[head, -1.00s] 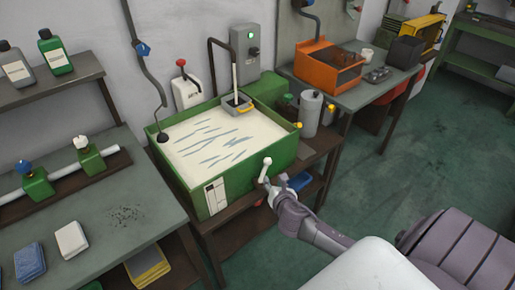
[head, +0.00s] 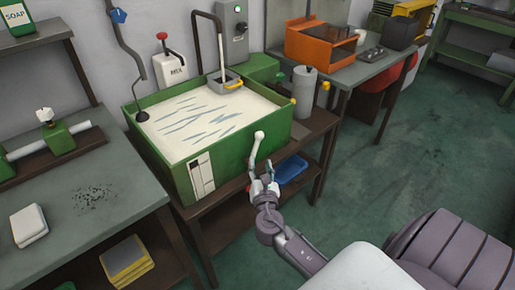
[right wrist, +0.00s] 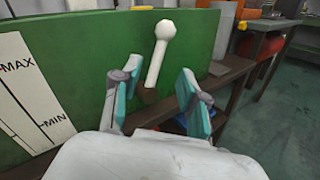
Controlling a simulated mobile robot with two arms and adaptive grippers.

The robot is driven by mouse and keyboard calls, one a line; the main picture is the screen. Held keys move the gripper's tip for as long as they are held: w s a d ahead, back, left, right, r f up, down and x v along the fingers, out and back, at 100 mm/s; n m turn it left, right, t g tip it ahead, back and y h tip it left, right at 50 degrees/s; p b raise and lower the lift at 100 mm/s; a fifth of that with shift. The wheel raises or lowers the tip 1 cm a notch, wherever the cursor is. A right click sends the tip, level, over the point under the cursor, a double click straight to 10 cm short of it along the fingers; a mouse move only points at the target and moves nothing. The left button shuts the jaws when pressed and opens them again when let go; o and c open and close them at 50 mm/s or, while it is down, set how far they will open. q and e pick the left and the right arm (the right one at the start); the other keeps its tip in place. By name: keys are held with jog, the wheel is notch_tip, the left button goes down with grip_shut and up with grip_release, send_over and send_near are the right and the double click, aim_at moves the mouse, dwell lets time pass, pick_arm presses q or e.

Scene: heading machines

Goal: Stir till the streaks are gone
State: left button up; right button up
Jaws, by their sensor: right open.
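A green tank (head: 187,180) holds cream liquid (head: 205,118) with several blue-grey streaks across its surface. A white ball-topped lever (head: 257,150) stands at the tank's front right side. In the right wrist view the lever (right wrist: 158,55) leans slightly right, above a small brown base. My right gripper (head: 264,181) is open just in front of and below the lever's ball. In the right wrist view its teal-padded fingers (right wrist: 157,88) are spread left and right of the lever's line, with nothing held. My left gripper is not in view.
A white MIX box (head: 172,68) with a red-knobbed lever stands behind the tank. A grey cylinder (head: 304,90) stands at its right. A blue tray (head: 290,168) lies on the lower shelf. A workbench (head: 90,225) is at left. The green floor at right is open.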

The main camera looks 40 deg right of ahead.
aim_at(257, 145)
jog(key=x, duration=0.8)
jog(key=shift+w+d, duration=0.2)
jog(key=shift+w, duration=0.05)
grip_shut()
